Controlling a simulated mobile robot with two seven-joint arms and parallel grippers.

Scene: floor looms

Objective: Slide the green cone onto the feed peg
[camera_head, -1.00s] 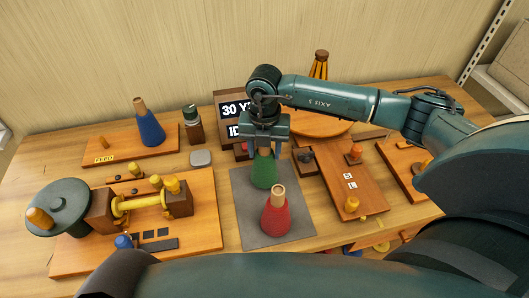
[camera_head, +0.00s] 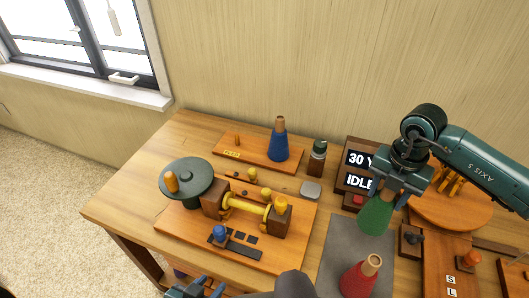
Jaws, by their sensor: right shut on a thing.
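The green cone (camera_head: 376,216) is at the back of the dark grey mat (camera_head: 338,236); I cannot tell if its base touches the mat. My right gripper (camera_head: 384,192) is shut on its top from above. The feed peg (camera_head: 237,140) is a short wooden peg, bare, at the left of the FEED board (camera_head: 250,154). A blue cone with a wooden tip (camera_head: 279,145) stands on the same board, right of the peg. My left gripper (camera_head: 196,289) is partly in view at the bottom edge, away from the cones; its jaw opening is unclear.
A red cone (camera_head: 356,280) stands on the mat in front of the green one. A winder with a dark green disc (camera_head: 190,176) stands front left.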

